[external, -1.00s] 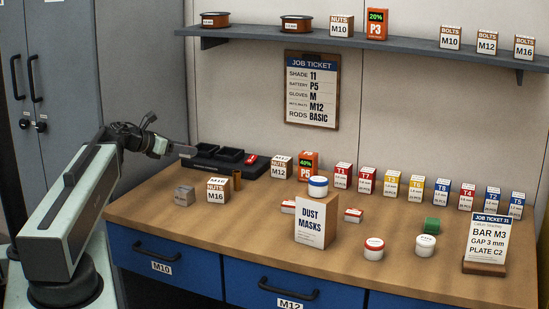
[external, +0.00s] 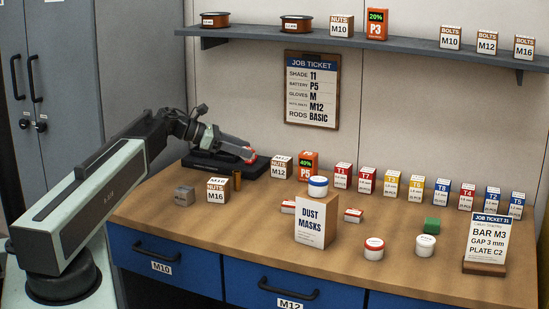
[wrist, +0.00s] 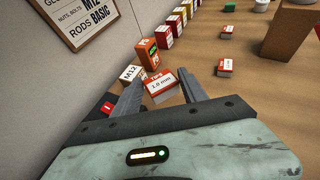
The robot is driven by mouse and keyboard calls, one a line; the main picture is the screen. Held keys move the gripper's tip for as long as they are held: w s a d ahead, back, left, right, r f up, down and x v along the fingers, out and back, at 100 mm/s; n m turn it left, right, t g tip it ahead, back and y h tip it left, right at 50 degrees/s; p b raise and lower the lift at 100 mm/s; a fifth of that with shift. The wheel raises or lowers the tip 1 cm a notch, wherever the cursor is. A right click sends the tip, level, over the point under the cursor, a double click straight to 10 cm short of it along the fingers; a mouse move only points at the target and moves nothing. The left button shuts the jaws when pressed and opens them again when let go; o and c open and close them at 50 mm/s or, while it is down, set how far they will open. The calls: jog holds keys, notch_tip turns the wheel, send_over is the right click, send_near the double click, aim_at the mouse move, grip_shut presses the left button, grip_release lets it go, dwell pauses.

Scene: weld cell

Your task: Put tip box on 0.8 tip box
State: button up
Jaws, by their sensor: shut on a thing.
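My gripper (wrist: 160,82) is shut on a red and white tip box (wrist: 161,86) marked 1.0 mm, held between its fingers. In the external view, my gripper (external: 240,151) is above the black tray at the back left, with the red of the held box (external: 250,154) at its end. Two similar small red and white boxes lie on the bench, one left of the dust masks box (external: 288,207) and one right of it (external: 354,215). Their sizes are too small to read, so I cannot tell which is 0.8.
The black tray (external: 205,165) is under my gripper. An M12 nuts box (external: 281,167) and an orange P5 battery (external: 308,166) stand right of it. The dust masks box (external: 312,222) has a blue-lidded jar (external: 318,187) on top.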

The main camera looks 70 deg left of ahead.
jog(key=w+d+r+m+g+h+p, duration=0.15)
jog(key=w+d+m+h, duration=0.3)
jog(key=w+d, duration=1.15)
jog(key=r+m+g+h, duration=0.1)
jog(key=m+g+h, duration=0.1)
send_over(349, 210)
notch_tip(349, 210, down, 10)
jog(key=b, duration=1)
jog(key=shift+f, duration=0.2)
jog(key=shift+d+r, duration=0.1)
jog(key=shift+r, duration=0.1)
jog(key=shift+f, duration=0.15)
jog(key=o, duration=1.4)
